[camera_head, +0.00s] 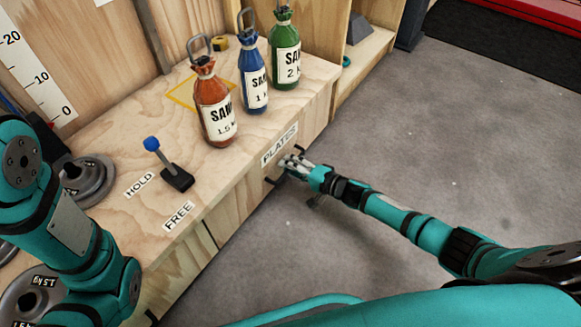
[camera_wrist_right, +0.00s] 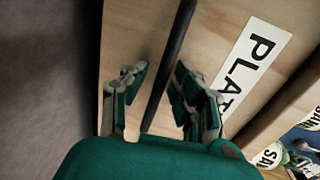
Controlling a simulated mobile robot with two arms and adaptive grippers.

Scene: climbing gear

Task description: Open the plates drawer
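The plates drawer has a plywood front (camera_wrist_right: 225,30) with a white PLATES label, which shows partly in the right wrist view (camera_wrist_right: 250,60) and on the bench edge in the head view (camera_head: 280,145). A dark bar handle (camera_wrist_right: 172,62) crosses the drawer front. My right gripper (camera_head: 287,166) is at the drawer front below the label. In the right wrist view its fingers (camera_wrist_right: 160,88) are open, one on each side of the bar, with gaps visible. My left arm comes in at the left, but its gripper cannot be made out.
Red (camera_head: 213,105), blue (camera_head: 254,85) and green (camera_head: 285,55) sand bags stand on the bench top (camera_head: 215,170). A blue-knobbed lever (camera_head: 165,160) stands between the HOLD and FREE labels. Weight plates (camera_head: 85,180) lie at the left. The grey floor (camera_head: 460,130) at right is clear.

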